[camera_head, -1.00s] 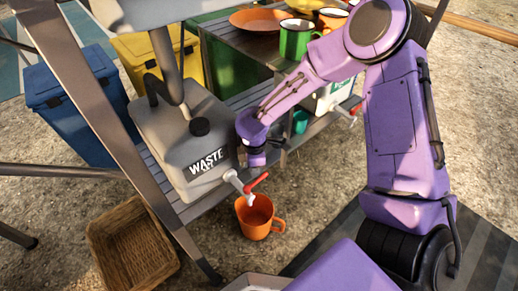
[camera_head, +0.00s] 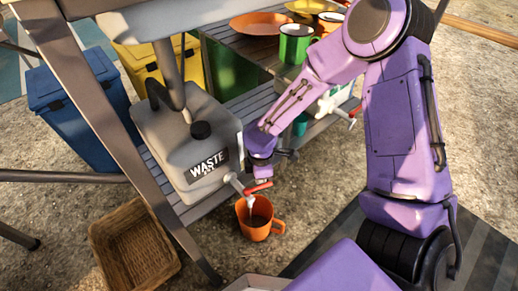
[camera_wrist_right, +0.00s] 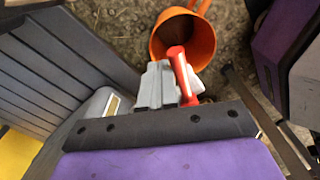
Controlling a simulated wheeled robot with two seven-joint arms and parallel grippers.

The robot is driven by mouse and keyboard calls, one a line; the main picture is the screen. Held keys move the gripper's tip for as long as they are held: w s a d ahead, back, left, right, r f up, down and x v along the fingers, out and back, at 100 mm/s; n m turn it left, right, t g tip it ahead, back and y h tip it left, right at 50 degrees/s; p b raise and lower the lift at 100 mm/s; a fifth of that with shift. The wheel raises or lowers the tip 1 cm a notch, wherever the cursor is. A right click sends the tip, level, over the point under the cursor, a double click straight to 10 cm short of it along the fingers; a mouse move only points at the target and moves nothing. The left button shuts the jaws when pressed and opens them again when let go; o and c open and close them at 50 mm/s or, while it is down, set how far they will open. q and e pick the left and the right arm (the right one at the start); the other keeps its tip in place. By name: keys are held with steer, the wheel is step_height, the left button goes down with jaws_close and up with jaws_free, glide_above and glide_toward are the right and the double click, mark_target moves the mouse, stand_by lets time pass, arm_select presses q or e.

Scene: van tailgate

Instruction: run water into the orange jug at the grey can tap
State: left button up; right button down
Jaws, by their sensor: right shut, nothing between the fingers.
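The grey can (camera_head: 165,130) labelled WASTE stands on the slatted shelf. Its tap has a red lever (camera_head: 258,188), now lying nearly level, and a pale spout (camera_head: 250,203) over the orange jug (camera_head: 258,222). The jug is upright, its mouth open below the tap; I cannot tell whether water is running. My right gripper (camera_head: 263,179) is shut and empty, right at the lever. In the right wrist view the red lever (camera_wrist_right: 180,70) is beside the grey fingertips (camera_wrist_right: 155,85), with the jug (camera_wrist_right: 188,42) beyond. My left gripper is out of view.
A wicker basket (camera_head: 135,250) is on the ground at left. A blue bin (camera_head: 75,110) stands behind the table leg. A green mug (camera_head: 295,42) and orange plate (camera_head: 258,22) are on the upper table. A second container with a red-handled tap (camera_head: 345,118) is at right.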

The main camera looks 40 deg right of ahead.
steer(key=s+r+p, duration=0.1)
steer(key=p, duration=0.1)
steer(key=s+r+p, duration=0.1)
steer(key=r+p, duration=0.1)
steer(key=s+r+p, duration=0.1)
steer(key=r+p, duration=0.1)
steer(key=shift+s+a+p, duration=0.1)
steer(key=shift+p, duration=0.25)
stand_by(0.6)
steer(key=s+a+f+b, duration=0.2)
steer(key=s+a+f, duration=0.2)
steer(key=f, duration=0.1)
steer(key=shift+s, duration=0.35)
stand_by(0.6)
steer(key=shift+a+r, duration=0.15)
steer(key=shift+r, duration=0.15)
stand_by(0.5)
steer(key=shift+f, duration=0.1)
stand_by(4.1)
